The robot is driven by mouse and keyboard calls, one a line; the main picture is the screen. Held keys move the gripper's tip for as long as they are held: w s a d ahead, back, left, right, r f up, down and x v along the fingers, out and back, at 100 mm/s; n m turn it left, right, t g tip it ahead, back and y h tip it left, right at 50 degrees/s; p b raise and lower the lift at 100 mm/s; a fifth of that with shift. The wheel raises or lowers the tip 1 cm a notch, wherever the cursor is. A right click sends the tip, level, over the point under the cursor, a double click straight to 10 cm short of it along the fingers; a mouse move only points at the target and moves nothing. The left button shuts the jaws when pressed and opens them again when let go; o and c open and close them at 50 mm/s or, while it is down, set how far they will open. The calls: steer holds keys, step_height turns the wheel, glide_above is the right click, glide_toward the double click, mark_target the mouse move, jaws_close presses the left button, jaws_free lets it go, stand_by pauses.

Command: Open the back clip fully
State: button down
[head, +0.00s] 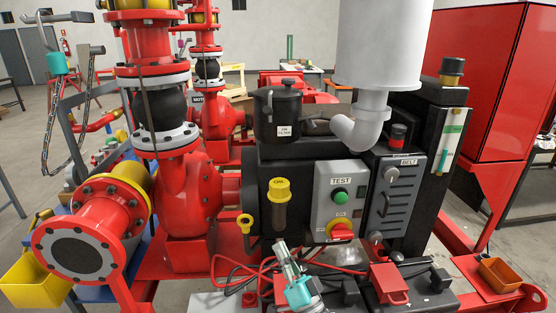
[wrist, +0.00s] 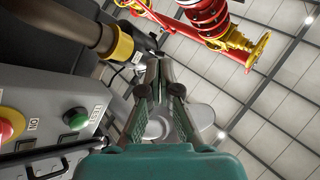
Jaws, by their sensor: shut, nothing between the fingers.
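The black air filter canister (head: 283,112) stands upright on the engine, with a lid on top and a white label on its front. I cannot pick out the back clip in either view. My gripper (head: 282,248) is low in front of the control panel, pointing up, well below the canister. In the wrist view my gripper (wrist: 165,62) has its fingertips together with nothing visible between them. Nothing there shows it touching a clip.
The control panel (head: 328,212) carries a green button (head: 341,197) and a red switch (head: 341,230). A yellow-capped oil filler (head: 279,190) rises beside it. A white exhaust elbow (head: 360,132) is right of the canister. Black batteries (head: 405,288) and red cables lie low in front.

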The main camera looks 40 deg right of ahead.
steer(key=w+d+r+t+y, duration=0.1)
steer(key=w+d+r+t, duration=0.1)
steer(key=w+d+r, duration=0.55)
steer(key=n+y, duration=0.1)
steer(key=y, duration=0.2)
glide_toward(282, 105)
steer(key=s+r, duration=0.2)
steer(key=s, duration=0.1)
steer(key=shift+a+t, duration=0.4)
steer(key=shift+w, duration=0.1)
steer(key=x, duration=1)
steer(key=shift+w+a+f, duration=0.25)
steer(key=shift+a+f, duration=0.45)
steer(key=shift+f, duration=0.05)
steer(key=shift+w+a+f, duration=0.2)
steer(key=shift+a+f, duration=0.4)
steer(key=shift+f, duration=0.1)
